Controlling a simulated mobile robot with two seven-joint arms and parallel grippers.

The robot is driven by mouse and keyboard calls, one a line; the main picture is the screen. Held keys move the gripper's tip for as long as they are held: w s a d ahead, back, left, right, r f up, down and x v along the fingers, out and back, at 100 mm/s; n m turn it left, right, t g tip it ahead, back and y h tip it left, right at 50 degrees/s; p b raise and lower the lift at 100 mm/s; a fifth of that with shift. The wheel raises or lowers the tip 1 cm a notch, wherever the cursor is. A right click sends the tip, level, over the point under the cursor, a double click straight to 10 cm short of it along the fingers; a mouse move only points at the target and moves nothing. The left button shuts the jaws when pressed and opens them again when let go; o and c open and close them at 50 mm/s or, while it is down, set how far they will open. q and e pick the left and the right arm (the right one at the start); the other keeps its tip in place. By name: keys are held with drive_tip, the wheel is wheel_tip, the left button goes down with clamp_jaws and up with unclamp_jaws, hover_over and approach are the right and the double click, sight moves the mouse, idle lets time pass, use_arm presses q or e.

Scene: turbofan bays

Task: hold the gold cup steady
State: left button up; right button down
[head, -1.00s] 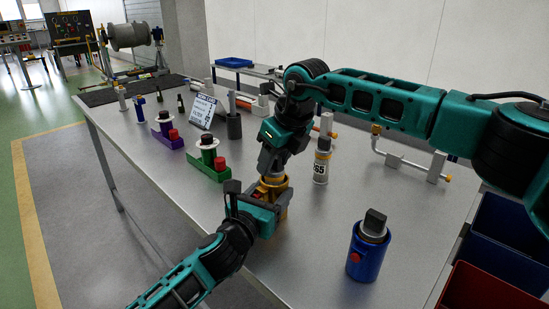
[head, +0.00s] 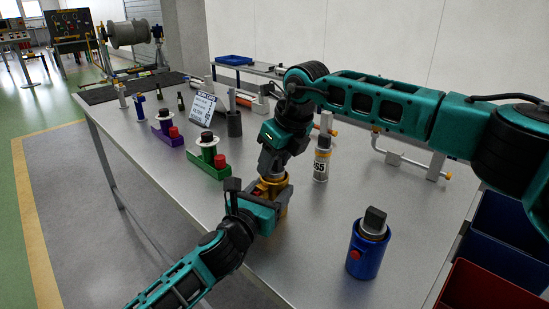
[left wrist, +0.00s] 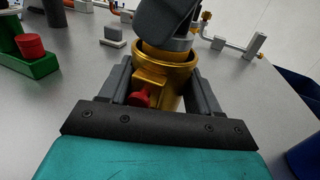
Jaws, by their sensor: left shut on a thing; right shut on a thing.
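The gold cup (head: 281,203) stands upright on the grey bench, and its gold wall with a red button shows in the left wrist view (left wrist: 172,82). My left gripper (head: 257,201) is shut on the cup from the near left, one finger on each side. My right gripper (head: 271,166) comes down from above over the cup's mouth.
A blue cup with a dark grey block on top (head: 368,243) stands at the near right. Green (head: 209,163) and purple (head: 167,133) holders stand to the left. Blue and red bins (head: 490,288) are at right.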

drive_tip(key=shift+f, duration=0.5)
drive_tip(key=c, duration=0.5)
unclamp_jaws()
drive_tip(key=shift+d, duration=0.1)
drive_tip(key=v, duration=1.2)
drive_tip(key=shift+r, duration=0.15)
use_arm(q)
drive_tip(key=o, duration=1.3)
drive_tip(key=shift+c, duration=0.2)
drive_tip(key=shift+s, duration=0.1)
